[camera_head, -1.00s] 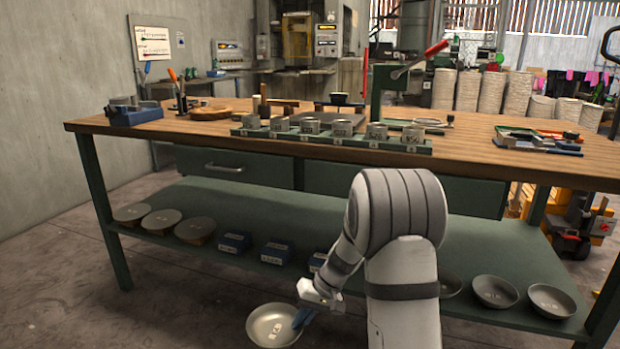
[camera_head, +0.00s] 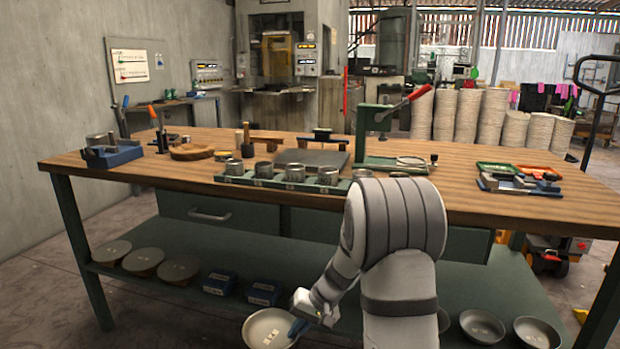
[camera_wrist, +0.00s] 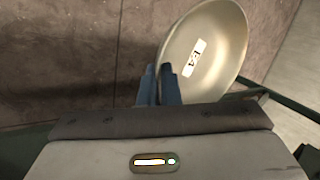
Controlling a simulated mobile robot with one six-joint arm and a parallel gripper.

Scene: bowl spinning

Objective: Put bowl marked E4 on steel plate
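The pale metal bowl (camera_head: 270,329) hangs low in front of the bench, at the bottom of the head view. In the wrist view the bowl (camera_wrist: 208,50) is tilted and carries a white label that reads like E4. My gripper (camera_head: 298,328) has its blue fingers shut on the bowl's rim; the fingers also show in the wrist view (camera_wrist: 160,85). A flat dark grey plate, seemingly the steel plate (camera_head: 312,158), lies on the bench top behind the row of metal cups.
The wooden workbench (camera_head: 120,178) stands ahead. A green rack (camera_head: 235,180) with several cups lies along its front edge. A press with a red handle (camera_head: 375,130) stands right of the plate. The lower shelf (camera_head: 185,240) holds discs, blue boxes and dark bowls (camera_head: 482,326).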

